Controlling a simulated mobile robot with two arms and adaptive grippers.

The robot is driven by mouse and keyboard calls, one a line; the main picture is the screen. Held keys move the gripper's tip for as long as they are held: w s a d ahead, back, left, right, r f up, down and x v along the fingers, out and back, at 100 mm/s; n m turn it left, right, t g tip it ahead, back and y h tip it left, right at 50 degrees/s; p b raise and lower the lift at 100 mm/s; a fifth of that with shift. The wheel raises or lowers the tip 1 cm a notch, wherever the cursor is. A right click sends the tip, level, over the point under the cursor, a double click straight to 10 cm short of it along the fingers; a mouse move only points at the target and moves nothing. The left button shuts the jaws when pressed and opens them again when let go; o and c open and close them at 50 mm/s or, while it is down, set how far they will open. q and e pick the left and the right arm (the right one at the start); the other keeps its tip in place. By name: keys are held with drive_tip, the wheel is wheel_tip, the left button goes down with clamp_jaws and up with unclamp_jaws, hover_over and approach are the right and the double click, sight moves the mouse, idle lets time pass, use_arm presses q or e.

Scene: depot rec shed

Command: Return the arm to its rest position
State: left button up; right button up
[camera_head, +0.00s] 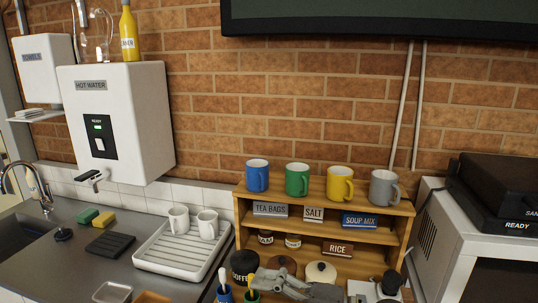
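A grey gripper (268,279) shows at the bottom centre, in front of the lower part of the wooden shelf. Its body lies to the right of its fingers and runs out of the bottom edge, so I take it as my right gripper. Its fingers point left, near the dark coffee jar and a round lid. I see nothing clearly held in it, and the gap between its fingertips cannot be made out. My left gripper is not in view. Most of the arm is below the picture.
The wooden shelf (416,238) carries blue, green, yellow and grey mugs on top. A white drain tray (150,263) with two white mugs stands left of it. A hot water heater (145,118) hangs on the wall. A white appliance (441,225) stands right. Counter items crowd the front.

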drive_tip(key=w+d+r+m+t+h, duration=0.2)
drive_tip(key=d+m+t+h, duration=0.15)
drive_tip(key=m+t, duration=0.4)
drive_tip(key=w+d+r+m+t+h, duration=0.2)
drive_tip(key=d+m+t, duration=0.2)
drive_tip(key=m+t, duration=0.3)
drive_tip(key=s+d+f+m+g+h, duration=0.3)
drive_tip(key=d+f+m+h, duration=0.35)
drive_tip(key=f, duration=0.25)
drive_tip(key=s+d+f+m+g+h, duration=0.35)
drive_tip(key=d+f+m+h, duration=0.3)
drive_tip(key=f, duration=0.25)
drive_tip(key=s+f+m+g+y, duration=0.1)
drive_tip(key=s+f+g, duration=0.45)
drive_tip(key=s, duration=0.45)
drive_tip(key=s+f+m+g+y, duration=0.1)
drive_tip(key=s+f+g, duration=0.4)
drive_tip(key=s, duration=0.5)
wheel_tip(320, 180, down, 30)
drive_tip(key=s+b, duration=0.2)
drive_tip(key=s+d+f, duration=0.1)
drive_tip(key=s+f, duration=0.7)
drive_tip(key=s+d+f+g, duration=0.1)
drive_tip(key=s+d+f, duration=0.1)
drive_tip(key=s+f, duration=0.6)
drive_tip(key=shift+d+n+h+b, duration=0.3)
drive_tip(key=shift+n+h+b, duration=0.05)
drive_tip(key=shift+b, duration=0.05)
